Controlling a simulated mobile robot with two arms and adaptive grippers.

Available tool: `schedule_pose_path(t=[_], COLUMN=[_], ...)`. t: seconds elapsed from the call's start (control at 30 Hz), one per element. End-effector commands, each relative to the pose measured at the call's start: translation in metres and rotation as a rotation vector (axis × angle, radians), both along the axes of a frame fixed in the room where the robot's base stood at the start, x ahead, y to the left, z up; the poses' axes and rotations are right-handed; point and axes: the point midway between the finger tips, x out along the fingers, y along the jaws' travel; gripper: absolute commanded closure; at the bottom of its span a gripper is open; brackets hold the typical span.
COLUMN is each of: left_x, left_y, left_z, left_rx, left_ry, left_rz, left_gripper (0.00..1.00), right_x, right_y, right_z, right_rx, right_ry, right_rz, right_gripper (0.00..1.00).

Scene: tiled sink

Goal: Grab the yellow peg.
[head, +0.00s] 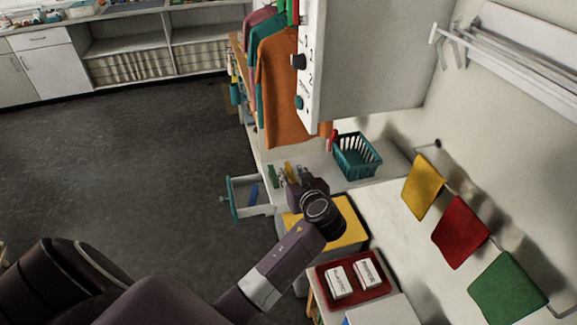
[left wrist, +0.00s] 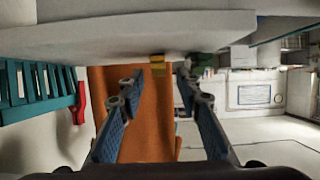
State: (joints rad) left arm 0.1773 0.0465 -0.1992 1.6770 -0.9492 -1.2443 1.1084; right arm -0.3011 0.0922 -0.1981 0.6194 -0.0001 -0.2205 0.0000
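The yellow peg (head: 288,168) is small and stands on the pale shelf in the head view, just left of my left gripper (head: 301,177). In the left wrist view, a small yellow piece (left wrist: 158,62) shows at the edge of the pale surface, lined up with the gap between the two blue-padded fingers of my left gripper (left wrist: 158,75). The fingers are apart with nothing held between them. The peg looks ahead of the fingertips; how far is hard to tell. My right gripper is in neither view.
A green peg (head: 272,173) stands left of the yellow one. A teal basket (head: 357,155) is on the shelf behind, with a red item (head: 332,139) beside it. Orange cloth (head: 280,95) hangs beyond. A yellow-topped box (head: 350,228) lies below my gripper.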

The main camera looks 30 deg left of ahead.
Motion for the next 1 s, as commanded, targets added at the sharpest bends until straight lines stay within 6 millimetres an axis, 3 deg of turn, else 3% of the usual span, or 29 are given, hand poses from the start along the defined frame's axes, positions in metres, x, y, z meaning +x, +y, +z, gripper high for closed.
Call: schedule_pose_path(t=[0.13, 0.43, 0.73, 1.0], left_x=[0.009, 0.012, 0.012, 0.012], left_y=[0.010, 0.013, 0.012, 0.012], left_z=[-0.004, -0.008, -0.008, -0.008], left_rx=[0.001, -0.001, -0.001, 0.000], left_ry=[0.000, 0.000, 0.000, -0.001], left_rz=[0.000, -0.002, -0.002, -0.002], left_gripper=[0.68, 0.68, 0.99, 1.00], right_x=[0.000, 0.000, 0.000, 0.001], right_y=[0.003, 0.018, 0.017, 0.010], right_z=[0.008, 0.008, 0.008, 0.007], right_rx=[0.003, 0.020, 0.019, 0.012], right_ry=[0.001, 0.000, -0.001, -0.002], right_rz=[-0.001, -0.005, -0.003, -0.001], right_gripper=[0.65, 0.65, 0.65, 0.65])
